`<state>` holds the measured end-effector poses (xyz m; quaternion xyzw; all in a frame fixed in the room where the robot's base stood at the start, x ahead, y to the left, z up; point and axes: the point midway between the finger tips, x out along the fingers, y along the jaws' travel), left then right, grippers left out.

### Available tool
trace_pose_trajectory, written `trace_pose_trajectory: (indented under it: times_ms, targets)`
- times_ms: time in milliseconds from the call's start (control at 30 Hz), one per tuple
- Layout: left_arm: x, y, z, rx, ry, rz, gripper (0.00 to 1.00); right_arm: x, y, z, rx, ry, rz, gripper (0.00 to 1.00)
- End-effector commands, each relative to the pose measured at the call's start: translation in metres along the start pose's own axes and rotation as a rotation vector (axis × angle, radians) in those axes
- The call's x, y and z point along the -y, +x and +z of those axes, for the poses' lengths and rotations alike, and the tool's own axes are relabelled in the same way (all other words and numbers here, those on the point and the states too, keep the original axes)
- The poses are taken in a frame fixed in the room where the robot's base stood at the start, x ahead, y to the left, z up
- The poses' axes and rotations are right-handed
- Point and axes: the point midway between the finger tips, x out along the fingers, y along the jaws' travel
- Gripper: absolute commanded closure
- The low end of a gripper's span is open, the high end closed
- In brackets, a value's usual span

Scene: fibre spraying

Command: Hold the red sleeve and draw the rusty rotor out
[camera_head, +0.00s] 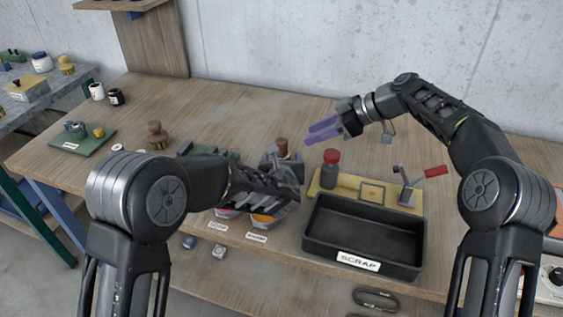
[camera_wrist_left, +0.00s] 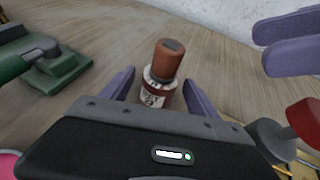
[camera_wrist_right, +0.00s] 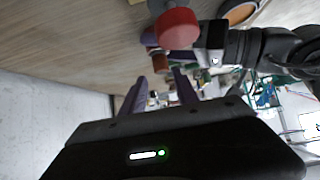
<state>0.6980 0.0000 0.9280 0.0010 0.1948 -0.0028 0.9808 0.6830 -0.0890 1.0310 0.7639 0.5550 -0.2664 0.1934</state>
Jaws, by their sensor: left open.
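The rusty rotor (camera_wrist_left: 167,60) stands upright as a rust-brown cylinder with a dark slot on top. It protrudes from the red sleeve (camera_wrist_left: 152,97), which carries a pale marked band. The rotor also shows in the head view (camera_head: 282,147). My left gripper (camera_wrist_left: 158,90) is open, with one purple finger on each side of the sleeve; I cannot tell whether they touch it. The sleeve's lower part is hidden behind the gripper body. My right gripper (camera_head: 308,135) is open and empty, above and to the right of the rotor, with its fingers pointing left.
A yellow board (camera_head: 379,193) with a red-topped post (camera_head: 331,165) and a red-handled lever (camera_head: 434,171) stands right of the sleeve. A black scrap tray (camera_head: 313,242) sits in front. A green plate (camera_head: 75,147) lies left. The table's back middle is clear.

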Motion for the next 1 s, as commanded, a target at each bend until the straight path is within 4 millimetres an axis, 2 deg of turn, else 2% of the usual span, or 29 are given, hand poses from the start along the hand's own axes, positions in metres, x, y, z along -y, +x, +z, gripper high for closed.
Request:
trace_pose_trajectory:
  times_ms: [100,300,667,1000]
  targets:
    - [-0.001,0.019,-0.001,0.000,-0.001,0.002,0.31,0.000,0.000,0.000,0.000,0.000,0.000,0.64]
    - [0.000,0.041,0.000,0.000,-0.001,0.001,0.31,0.000,0.000,0.000,0.000,0.000,0.000,0.64]
    - [0.000,0.045,0.000,-0.001,-0.001,0.000,0.32,0.000,0.000,0.000,0.000,0.000,0.000,0.64]
    - [0.000,0.045,0.000,-0.001,-0.001,0.000,0.60,0.000,0.000,0.000,0.000,0.000,0.000,0.64]
